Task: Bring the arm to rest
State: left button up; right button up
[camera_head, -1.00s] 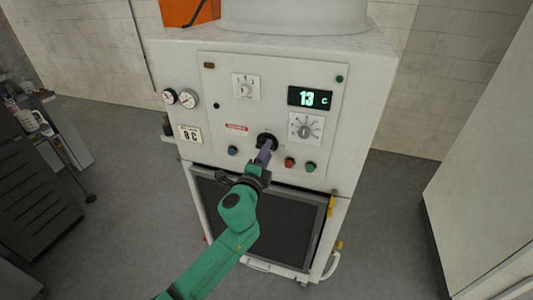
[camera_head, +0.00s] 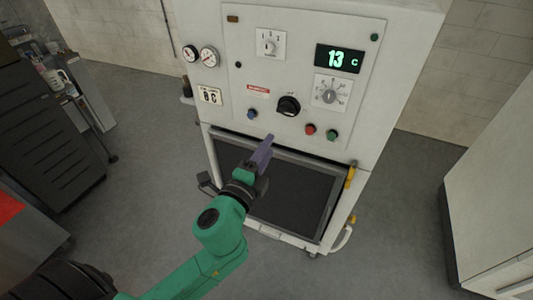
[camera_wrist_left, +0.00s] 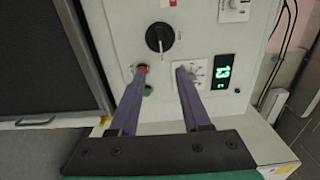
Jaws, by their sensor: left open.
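My left gripper (camera_head: 265,150) is in front of the washer, below the black knob (camera_head: 288,106) and clear of it. In the left wrist view my left gripper (camera_wrist_left: 160,72) shows two purple fingers spread apart with nothing between them. The black knob also shows in that view (camera_wrist_left: 160,38), beyond the fingertips. The green left arm (camera_head: 205,265) comes in from the lower left. My right gripper is not in view.
The white washer panel (camera_head: 310,30) has a display (camera_head: 339,58) reading 13 C, a dial (camera_head: 329,92), and red (camera_head: 310,129) and green (camera_head: 331,135) buttons. A dark door (camera_head: 290,190) is below. Grey floor (camera_head: 400,210) is free at right. A white cabinet (camera_head: 500,190) stands far right.

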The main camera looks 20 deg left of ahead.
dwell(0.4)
pick_arm(q)
jog(key=s+a+f+n+g+y, duration=0.1)
jog(key=a+f+n+g, duration=0.15)
jog(key=f, duration=0.95)
jog(key=s+a+f+n+g, duration=0.1)
jog(key=a+f+n+g, duration=0.15)
jog(key=f, duration=0.85)
jog(key=s+a+f+n+g+y, duration=0.1)
jog(key=a+f+n+g, duration=0.15)
jog(key=f, duration=0.95)
jog(key=s+a+f+n+g, duration=0.3)
jog(key=s+f+n+g, duration=0.25)
jog(key=s+f, duration=1.1)
jog(key=s+f+n+g, duration=0.1)
jog(key=s+f+g, duration=0.1)
jog(key=s, duration=0.6)
jog(key=s+f+n+g, duration=0.2)
jog(key=s+f, duration=0.3)
jog(key=s, duration=0.3)
jog(key=shift+f+n+h, duration=0.2)
jog(key=shift+n+h, duration=0.1)
jog(key=shift+h, duration=0.1)
